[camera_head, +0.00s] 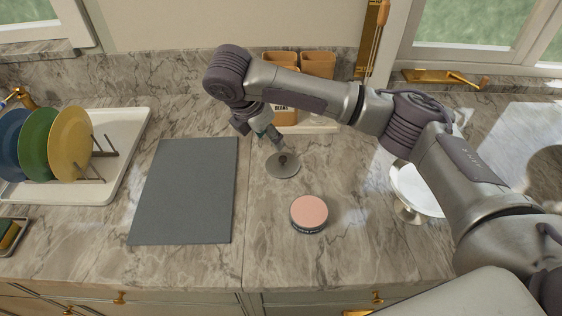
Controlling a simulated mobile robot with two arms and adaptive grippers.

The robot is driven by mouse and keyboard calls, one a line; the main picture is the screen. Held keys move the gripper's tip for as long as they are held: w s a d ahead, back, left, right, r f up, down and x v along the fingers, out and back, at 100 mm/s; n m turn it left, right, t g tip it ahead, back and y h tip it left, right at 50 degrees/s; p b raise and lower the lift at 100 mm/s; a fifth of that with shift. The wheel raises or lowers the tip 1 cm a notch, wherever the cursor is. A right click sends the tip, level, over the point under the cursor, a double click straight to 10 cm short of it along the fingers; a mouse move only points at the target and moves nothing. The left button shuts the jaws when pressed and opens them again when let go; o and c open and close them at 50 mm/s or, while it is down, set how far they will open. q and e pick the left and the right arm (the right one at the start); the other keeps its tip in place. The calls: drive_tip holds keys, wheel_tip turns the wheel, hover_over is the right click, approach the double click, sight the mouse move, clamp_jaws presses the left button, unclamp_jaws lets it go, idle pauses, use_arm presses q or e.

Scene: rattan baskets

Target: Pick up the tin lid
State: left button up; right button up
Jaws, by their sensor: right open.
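A flat round grey metal lid with a dark knob (282,165), which looks like the tin lid, lies on the marble counter in the middle of the view. My right gripper (276,138) is open and points down just behind the lid, its fingertips close to the lid's far edge. I cannot tell whether the fingers touch the lid. A low round tin with a pink top and dark side (309,213) stands in front of the lid, to its right. My left gripper is not in view.
A dark grey mat (186,190) lies left of the lid. A white tray (128,150) with coloured plates in a rack stands further left. Brown canisters (318,64) stand at the back, and a white pedestal stand (413,192) is at the right. The counter between lid and pink tin is clear.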

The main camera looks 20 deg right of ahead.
hover_over(282, 158)
drive_tip(key=s+a, duration=0.2)
wheel_tip(282, 158, down, 6)
drive_tip(key=shift+w+r+p, duration=0.1)
drive_tip(key=shift+r+p, duration=0.15)
drive_tip(key=shift+p, duration=0.15)
drive_tip(key=shift+w+d+f, duration=0.15)
drive_tip(key=shift+f, duration=0.35)
drive_tip(key=p+x, duration=0.1)
drive_tip(key=x, duration=0.3)
drive_tip(key=shift+w+f+p, duration=0.15)
drive_tip(key=shift+w+p, duration=0.05)
drive_tip(key=shift+p, duration=0.2)
drive_tip(key=shift+d+f, duration=0.1)
drive_tip(key=shift+f, duration=0.1)
clamp_jaws()
drive_tip(key=shift+r, duration=0.1)
